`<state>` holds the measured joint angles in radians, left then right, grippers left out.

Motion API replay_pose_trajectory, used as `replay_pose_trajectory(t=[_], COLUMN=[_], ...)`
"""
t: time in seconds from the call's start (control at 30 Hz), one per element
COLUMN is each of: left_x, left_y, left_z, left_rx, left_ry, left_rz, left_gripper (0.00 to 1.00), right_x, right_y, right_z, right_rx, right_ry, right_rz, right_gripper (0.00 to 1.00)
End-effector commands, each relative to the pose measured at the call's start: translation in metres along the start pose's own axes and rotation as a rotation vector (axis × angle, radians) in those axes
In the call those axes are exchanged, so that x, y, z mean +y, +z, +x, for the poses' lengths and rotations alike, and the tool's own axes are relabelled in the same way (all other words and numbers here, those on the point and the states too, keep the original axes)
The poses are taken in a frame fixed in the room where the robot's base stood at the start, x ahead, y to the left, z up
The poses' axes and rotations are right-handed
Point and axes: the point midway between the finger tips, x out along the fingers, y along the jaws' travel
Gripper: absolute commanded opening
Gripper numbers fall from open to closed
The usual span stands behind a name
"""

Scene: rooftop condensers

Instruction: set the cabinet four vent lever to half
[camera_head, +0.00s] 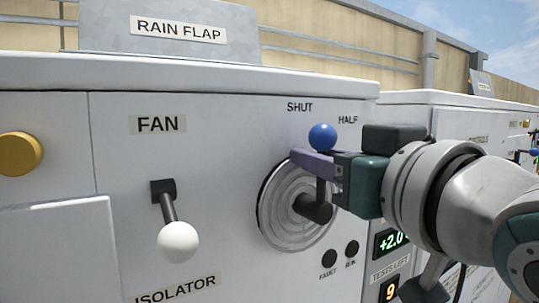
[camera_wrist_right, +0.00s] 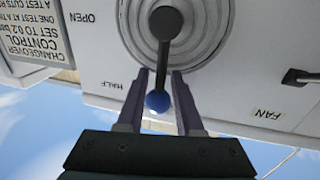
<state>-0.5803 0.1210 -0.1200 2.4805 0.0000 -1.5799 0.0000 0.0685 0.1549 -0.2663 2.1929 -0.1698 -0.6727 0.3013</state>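The vent lever is a dark arm on a round ringed dial (camera_head: 272,222), with a blue ball knob (camera_head: 322,137) at its end. The lever points up, and the knob appears between the SHUT (camera_head: 299,106) and HALF (camera_head: 347,119) labels in the head view. My right gripper (camera_head: 312,164) reaches in from the right, just below the knob. In the wrist view its fingers (camera_wrist_right: 160,80) are apart, one on each side of the lever and blue knob (camera_wrist_right: 158,102), with gaps visible. The HALF label (camera_wrist_right: 110,84) is left of the fingers there. No cabinet number is readable. My left gripper is out of view.
Left of the dial, a FAN lever with a white ball (camera_head: 178,242) sticks out, and a yellow knob (camera_head: 20,153) sits at the far left. A display (camera_head: 390,241) shows below my right wrist. Another cabinet (camera_head: 460,98) stands to the right. A RAIN FLAP panel (camera_head: 170,28) rises behind.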

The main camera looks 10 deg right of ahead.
Motion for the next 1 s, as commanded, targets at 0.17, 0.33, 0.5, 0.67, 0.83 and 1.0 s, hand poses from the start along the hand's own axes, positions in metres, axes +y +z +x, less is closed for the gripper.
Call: replay_pose_trajectory(t=[0.17,0.33,0.5,0.67,0.83,1.0], left_x=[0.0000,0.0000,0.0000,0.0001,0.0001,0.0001], left_y=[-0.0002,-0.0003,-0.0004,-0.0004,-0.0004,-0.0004], left_z=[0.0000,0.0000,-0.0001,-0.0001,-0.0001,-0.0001], left_rx=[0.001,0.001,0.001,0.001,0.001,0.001], left_ry=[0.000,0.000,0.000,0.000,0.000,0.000], left_rz=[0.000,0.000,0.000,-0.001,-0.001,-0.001], left_gripper=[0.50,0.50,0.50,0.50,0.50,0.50], right_x=[0.0001,0.0001,0.0001,0.0001,0.0001,0.0000], right_y=[0.0001,-0.0002,-0.0005,-0.0008,-0.0011,-0.0014], right_z=[-0.0002,-0.0002,-0.0003,-0.0003,-0.0003,-0.0003], right_rx=[0.000,0.001,0.001,0.002,0.003,0.004], right_ry=[0.000,0.000,0.000,0.000,0.000,0.000], right_rz=[0.000,0.000,0.000,0.000,0.000,0.000], right_gripper=[0.14,0.00,0.00,0.00,0.00,0.00])
